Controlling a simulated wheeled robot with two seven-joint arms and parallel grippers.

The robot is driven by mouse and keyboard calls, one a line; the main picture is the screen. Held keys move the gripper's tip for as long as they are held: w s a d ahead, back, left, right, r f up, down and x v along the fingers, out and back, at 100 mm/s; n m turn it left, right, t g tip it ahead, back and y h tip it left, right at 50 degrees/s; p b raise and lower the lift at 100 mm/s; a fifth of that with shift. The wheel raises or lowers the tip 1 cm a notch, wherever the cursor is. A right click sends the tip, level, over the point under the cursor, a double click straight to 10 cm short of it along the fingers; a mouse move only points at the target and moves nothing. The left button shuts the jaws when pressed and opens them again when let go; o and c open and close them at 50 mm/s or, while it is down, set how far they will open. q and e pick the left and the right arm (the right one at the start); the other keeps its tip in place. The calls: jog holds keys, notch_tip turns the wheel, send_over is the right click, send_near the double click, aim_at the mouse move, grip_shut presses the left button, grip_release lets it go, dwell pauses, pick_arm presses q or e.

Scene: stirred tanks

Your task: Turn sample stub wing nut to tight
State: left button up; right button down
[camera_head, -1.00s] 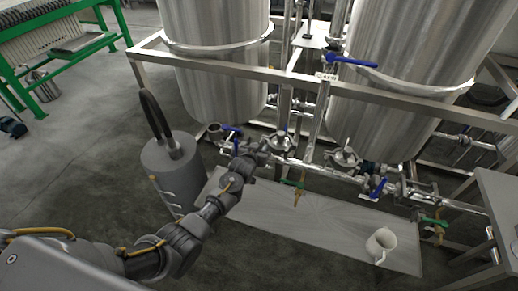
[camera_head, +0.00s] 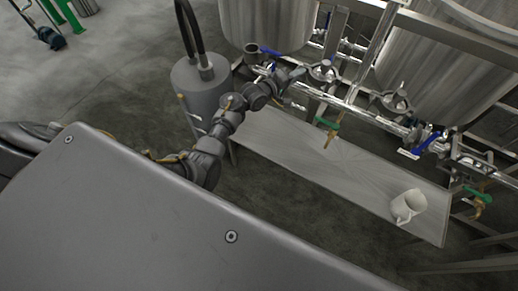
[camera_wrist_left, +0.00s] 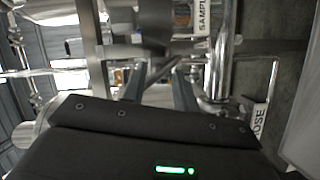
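My left gripper (camera_head: 296,75) is at the pipework under the tanks, just left of a clamp with a wing nut (camera_head: 322,70). In the left wrist view its two fingers (camera_wrist_left: 158,80) stand apart, with metal fittings and a slanted grey bar (camera_wrist_left: 162,72) showing between and beyond them. I see no clear grip on anything. A white label reading "SAMPL" (camera_wrist_left: 202,16) hangs at the top of the left wrist view. I cannot tell for sure which part is the sample stub wing nut; it is small or hidden by the gripper. My right gripper is not in view.
A grey cylinder with a black hose (camera_head: 200,95) stands left of my left arm. Blue-handled valves (camera_head: 427,143) and a green-handled tap (camera_head: 328,125) line the pipes. A low metal platform (camera_head: 300,150) lies below, with a white jug (camera_head: 408,205) at its right.

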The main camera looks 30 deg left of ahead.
pick_arm(q)
jog(key=s+a+n+t, duration=0.15)
jog(key=s+a, duration=0.35)
jog(key=s, duration=0.5)
jog(key=s+f+m+g+y, duration=0.1)
jog(key=s+f, duration=0.3)
jog(key=f, duration=0.5)
jog(key=s+d+f+m+g+y+p, duration=0.1)
jog(key=s+f+g, duration=0.2)
jog(key=f, duration=0.5)
jog(key=s+f+m+g+y+p, duration=0.1)
jog(key=s+f+g, duration=0.1)
jog(key=s+f, duration=0.3)
notch_tip(320, 180, down, 5)
jog(key=shift+s+d+r+m, duration=0.2)
jog(key=shift+s+d+m, duration=0.15)
jog(key=shift+d, duration=0.05)
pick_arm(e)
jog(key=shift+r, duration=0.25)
